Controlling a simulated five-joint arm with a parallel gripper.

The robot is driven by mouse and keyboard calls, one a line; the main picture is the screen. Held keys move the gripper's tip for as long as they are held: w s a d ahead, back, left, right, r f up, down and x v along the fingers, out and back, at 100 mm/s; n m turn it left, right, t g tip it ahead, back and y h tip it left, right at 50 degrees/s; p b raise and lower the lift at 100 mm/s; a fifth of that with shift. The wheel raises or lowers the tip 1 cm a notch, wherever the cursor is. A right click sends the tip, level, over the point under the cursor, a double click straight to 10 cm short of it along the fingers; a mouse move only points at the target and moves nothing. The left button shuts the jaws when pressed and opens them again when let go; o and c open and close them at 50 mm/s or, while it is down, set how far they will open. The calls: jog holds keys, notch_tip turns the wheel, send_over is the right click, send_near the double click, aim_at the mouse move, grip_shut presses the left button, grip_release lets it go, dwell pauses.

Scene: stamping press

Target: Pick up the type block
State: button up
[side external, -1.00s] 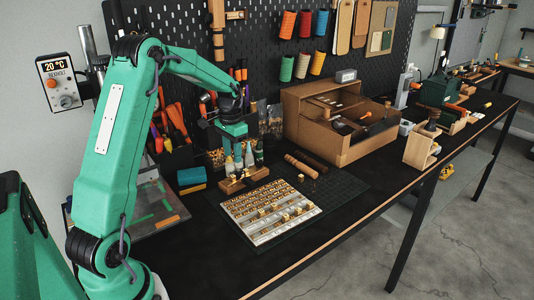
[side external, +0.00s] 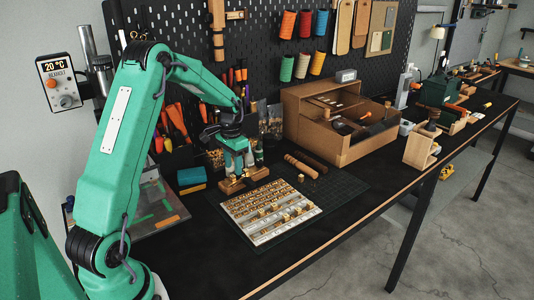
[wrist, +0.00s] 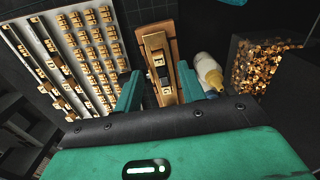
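My gripper (wrist: 159,88) is open, its two green fingers apart with a gap between them. In the wrist view, a small brass-coloured block with a dark face (wrist: 160,72) shows between the fingers, in a brass holder on a wooden stand (wrist: 172,30). I take it to be the type block; no finger visibly touches it. In the side view, my gripper (side external: 238,172) is low over the wooden stand (side external: 262,174), and its fingers hide the block there. Many similar brass pieces lie in rows on a white tray (side external: 258,239), which also shows in the wrist view (wrist: 64,30).
A bottle with a yellow tip (wrist: 208,72) stands close beside the right finger in the wrist view. A dark box of brass bits (wrist: 262,65) is further right. A wooden cabinet (side external: 300,120) stands right of the stand. The front of the dark table is clear.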

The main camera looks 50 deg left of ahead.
aim_at(234, 176)
jog(key=shift+f, duration=1.65)
grip_shut()
